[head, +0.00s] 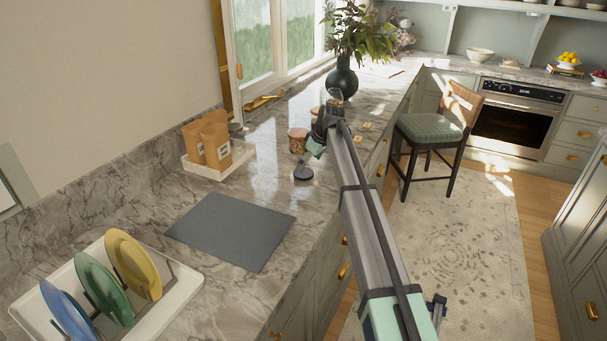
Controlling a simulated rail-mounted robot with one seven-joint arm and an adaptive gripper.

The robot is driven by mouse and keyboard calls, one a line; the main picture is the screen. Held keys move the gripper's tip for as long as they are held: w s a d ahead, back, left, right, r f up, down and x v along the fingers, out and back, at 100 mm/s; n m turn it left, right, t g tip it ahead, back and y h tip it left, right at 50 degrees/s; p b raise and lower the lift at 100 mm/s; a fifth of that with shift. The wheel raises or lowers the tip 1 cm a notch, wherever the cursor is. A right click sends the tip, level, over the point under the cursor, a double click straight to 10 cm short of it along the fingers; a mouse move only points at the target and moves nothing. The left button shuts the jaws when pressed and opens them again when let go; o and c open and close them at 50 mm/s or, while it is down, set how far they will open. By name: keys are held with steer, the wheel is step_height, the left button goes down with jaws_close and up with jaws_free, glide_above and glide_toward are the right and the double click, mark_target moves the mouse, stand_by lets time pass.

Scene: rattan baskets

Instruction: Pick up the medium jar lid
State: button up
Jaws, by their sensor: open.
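A glass jar with dark contents (298,145) stands on the marble counter, with a round brown lid (298,133) on top. Another brown lid (315,111) shows just behind, partly hidden by my arm. A clear glass piece (335,95) shows farther back, also partly covered. I cannot tell which lid is the medium one. My gripper (303,174) points down over the counter, in front of the nearest jar and apart from its lid. It is open, small in view, and no object shows in it.
A grey mat (230,230) lies on the near counter (180,275). A white tray with brown bags (215,140) stands by the wall. A white rack tray (172,306) holds colored plates. A dark vase with a plant (342,78) stands farther back.

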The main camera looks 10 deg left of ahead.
mark_target(304, 173)
steer(key=shift+p+x, duration=1.05)
steer(key=shift+x, duration=1.55)
steer(key=c, duration=1)
